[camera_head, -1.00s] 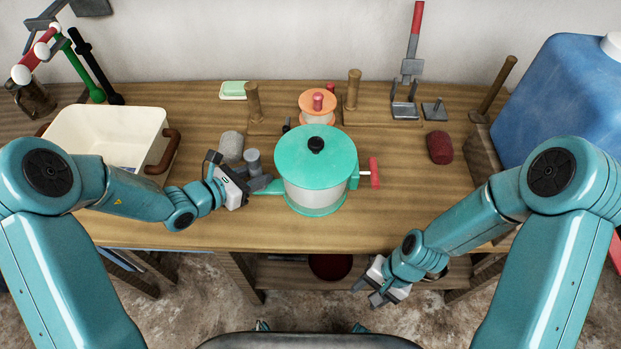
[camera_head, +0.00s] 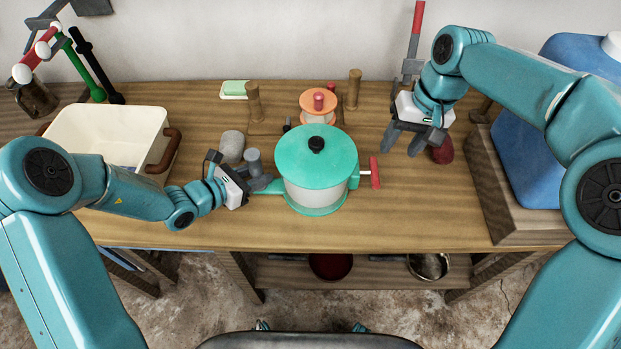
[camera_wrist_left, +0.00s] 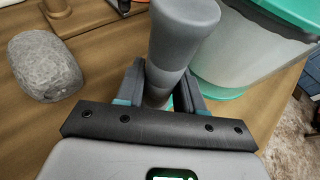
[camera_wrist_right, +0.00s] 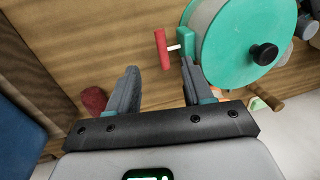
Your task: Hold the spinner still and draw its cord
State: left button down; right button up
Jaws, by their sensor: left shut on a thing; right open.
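The spinner (camera_head: 312,165) stands upright on the table, with a teal lid, a black knob and a clear body. A red T-shaped pull handle (camera_head: 375,172) sticks out close to its right side. My left gripper (camera_head: 262,183) is shut on the grey upright grip (camera_wrist_left: 182,35) at the spinner's left side. My right gripper (camera_head: 401,143) is open and empty, above the table to the right of the pull handle. In the right wrist view the pull handle (camera_wrist_right: 162,48) lies beyond the fingertips, apart from them. The cord itself is mostly hidden.
A dark red lump (camera_head: 443,152) lies under my right gripper. A white basin (camera_head: 105,140) is left, a blue canister (camera_head: 527,150) right.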

aim_at(377, 180)
jog(key=f, duration=0.4)
jog(key=a+f, duration=0.1)
jog(key=f, duration=0.2)
jog(key=a+f, duration=0.1)
jog(key=f, duration=0.3)
jog(key=shift+a+f, duration=0.15)
jog(key=shift+f, duration=0.15)
